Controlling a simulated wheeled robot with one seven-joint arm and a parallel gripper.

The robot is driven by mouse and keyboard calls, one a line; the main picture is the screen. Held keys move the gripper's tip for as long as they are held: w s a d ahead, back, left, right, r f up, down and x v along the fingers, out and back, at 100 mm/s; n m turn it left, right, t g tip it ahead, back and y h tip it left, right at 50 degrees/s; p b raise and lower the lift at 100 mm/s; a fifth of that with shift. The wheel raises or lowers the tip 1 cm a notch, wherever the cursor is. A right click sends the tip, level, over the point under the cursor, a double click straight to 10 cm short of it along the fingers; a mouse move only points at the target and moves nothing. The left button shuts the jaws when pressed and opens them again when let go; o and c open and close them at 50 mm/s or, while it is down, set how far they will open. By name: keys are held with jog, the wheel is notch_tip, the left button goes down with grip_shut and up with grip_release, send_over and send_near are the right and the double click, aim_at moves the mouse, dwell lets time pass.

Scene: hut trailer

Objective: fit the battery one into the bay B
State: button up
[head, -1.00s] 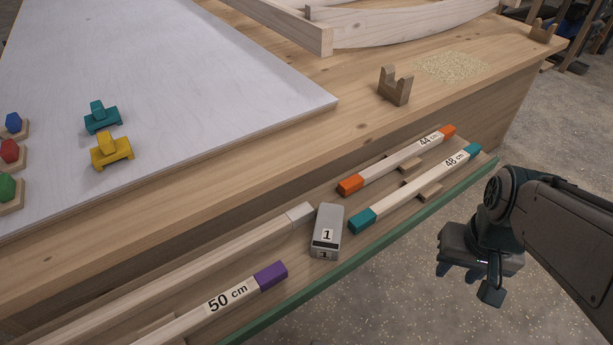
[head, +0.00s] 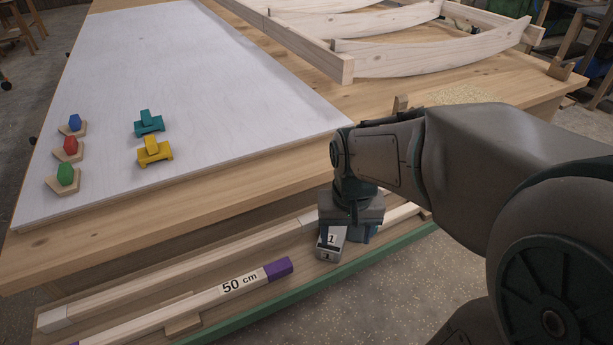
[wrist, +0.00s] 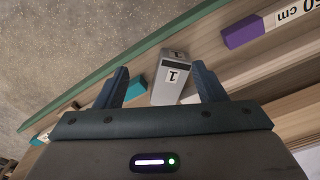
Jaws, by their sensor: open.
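Battery one is a grey box marked "1" (head: 329,245), lying on the lower shelf below the bench top. My gripper (head: 346,236) is over the battery and hides its far part in the head view. In the wrist view the battery (wrist: 171,78) shows between my two open fingers (wrist: 163,84), with a gap on either side. I cannot tell from these views whether either finger touches it. I see nothing marked as bay B in these views.
A purple-ended stick marked "50 cm" (head: 240,284) lies left of the battery. A long plain bar (head: 180,268) runs behind it. A green edge strip (head: 290,288) borders the shelf. Teal (head: 148,123) and yellow (head: 154,151) blocks stand on the white board (head: 200,75).

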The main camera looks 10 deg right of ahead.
jog(key=w+r+m+p, duration=0.3)
jog(key=w+r+p, duration=0.15)
jog(key=w, duration=0.55)
jog(key=b, duration=0.1)
send_over(334, 231)
jog(key=shift+m+g, duration=0.3)
jog(key=shift+g, duration=0.1)
jog(key=f, duration=0.9)
jog(key=shift+w, duration=0.3)
jog(key=shift+s+f+b, duration=0.15)
jog(key=shift+f+b, duration=0.3)
jog(key=shift+f, duration=0.95)
jog(key=shift+s+f+b, duration=0.1)
jog(key=shift+f+b, duration=0.35)
jog(key=shift+f, duration=0.9)
jog(key=c, duration=1)
jog(key=shift+r, duration=0.1)
jog(key=shift+c, duration=0.2)
